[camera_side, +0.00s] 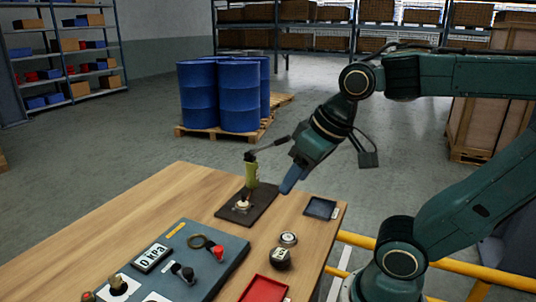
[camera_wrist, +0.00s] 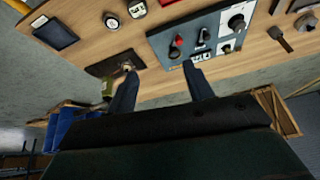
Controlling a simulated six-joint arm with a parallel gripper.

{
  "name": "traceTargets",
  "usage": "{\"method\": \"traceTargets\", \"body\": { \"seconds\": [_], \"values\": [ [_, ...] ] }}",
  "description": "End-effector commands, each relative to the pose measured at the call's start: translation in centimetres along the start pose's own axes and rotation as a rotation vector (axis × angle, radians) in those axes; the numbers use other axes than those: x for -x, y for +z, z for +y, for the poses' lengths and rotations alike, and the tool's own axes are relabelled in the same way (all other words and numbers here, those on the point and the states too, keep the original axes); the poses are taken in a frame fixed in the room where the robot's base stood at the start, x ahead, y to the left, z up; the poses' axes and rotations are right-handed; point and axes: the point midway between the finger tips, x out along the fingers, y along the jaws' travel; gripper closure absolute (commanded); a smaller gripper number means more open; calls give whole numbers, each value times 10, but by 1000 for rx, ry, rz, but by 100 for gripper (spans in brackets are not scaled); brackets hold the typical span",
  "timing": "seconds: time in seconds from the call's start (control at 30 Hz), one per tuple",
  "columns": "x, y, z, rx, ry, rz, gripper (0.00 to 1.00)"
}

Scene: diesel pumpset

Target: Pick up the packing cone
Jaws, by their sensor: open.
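I cannot be sure which part is the packing cone. A small pale piece (camera_side: 243,205) low on the dark mat (camera_side: 229,214) may be it. The pale piece also shows in the wrist view (camera_wrist: 127,66), near my left-hand fingertip. An olive upright body (camera_side: 251,172) with a dark top stands beside it on the mat. My gripper (camera_side: 287,188) is above the table, up and to the right of the mat, tilted down. In the wrist view its two blue fingers (camera_wrist: 158,70) are apart with nothing between them.
A control panel (camera_side: 205,242) with knobs and a kPa display lies at the near left. A blue tray (camera_side: 320,208), a round part (camera_side: 288,238), a dark labelled knob (camera_side: 280,257) and a red tray (camera_side: 263,290) sit on the right. The table's back left (camera_side: 170,195) is bare.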

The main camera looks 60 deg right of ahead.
Motion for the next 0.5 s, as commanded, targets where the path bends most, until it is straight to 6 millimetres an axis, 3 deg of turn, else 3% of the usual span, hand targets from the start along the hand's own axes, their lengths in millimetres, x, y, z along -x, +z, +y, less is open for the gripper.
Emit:
{"method": "traceTargets", "body": {
  "seconds": [0.5],
  "values": [
    [-36,-92,34,-505,78,-115,48]
  ]
}}
